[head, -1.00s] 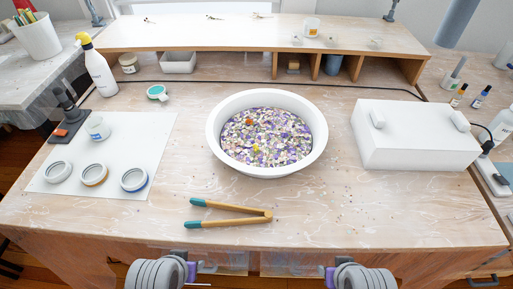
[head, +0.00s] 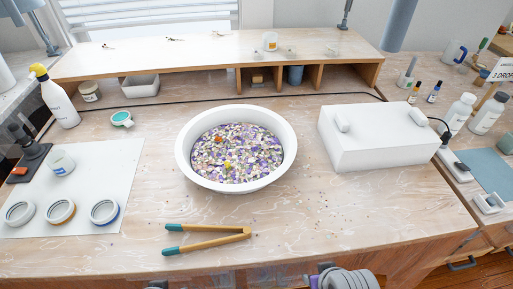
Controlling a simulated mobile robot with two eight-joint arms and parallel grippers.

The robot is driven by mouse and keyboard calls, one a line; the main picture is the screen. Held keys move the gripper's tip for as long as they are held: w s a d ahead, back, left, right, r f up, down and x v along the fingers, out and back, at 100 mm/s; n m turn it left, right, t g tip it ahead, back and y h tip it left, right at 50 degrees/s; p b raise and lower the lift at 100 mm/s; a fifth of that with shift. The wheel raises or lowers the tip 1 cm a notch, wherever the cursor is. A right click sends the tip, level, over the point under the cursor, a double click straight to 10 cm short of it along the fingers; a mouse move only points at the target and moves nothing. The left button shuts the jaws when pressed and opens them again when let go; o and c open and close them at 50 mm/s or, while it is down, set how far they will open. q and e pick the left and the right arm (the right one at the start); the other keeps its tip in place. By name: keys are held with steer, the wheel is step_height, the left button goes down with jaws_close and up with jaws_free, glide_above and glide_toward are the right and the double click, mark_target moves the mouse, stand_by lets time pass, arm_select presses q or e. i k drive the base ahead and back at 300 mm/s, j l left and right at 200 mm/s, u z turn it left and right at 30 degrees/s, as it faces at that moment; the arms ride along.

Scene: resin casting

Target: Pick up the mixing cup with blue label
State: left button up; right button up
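A small clear cup with a blue marking, which looks like the mixing cup with blue label (head: 62,163), stands upright on the white sheet (head: 100,170) at the left of the table. Another clear cup with a yellowish label (head: 270,42) stands on the raised shelf at the back. Neither gripper's fingers show. Only grey parts of my arms show at the bottom edge, well apart from both cups.
Three round moulds (head: 61,211) lie on the sheet's front part. A white bowl of petals (head: 236,187) fills the middle, with wooden tongs (head: 208,240) in front. A white box (head: 375,150) stands right. A spray bottle (head: 58,104) and dark stand (head: 32,160) are left.

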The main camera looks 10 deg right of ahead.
mark_target(61, 163)
steer(key=k+j+u, duration=0.1)
steer(key=u, duration=0.3)
steer(key=j+u, duration=0.35)
steer(key=k+j+u, duration=0.1)
steer(key=u, duration=0.3)
steer(key=j+u, duration=0.2)
steer(key=u, duration=0.15)
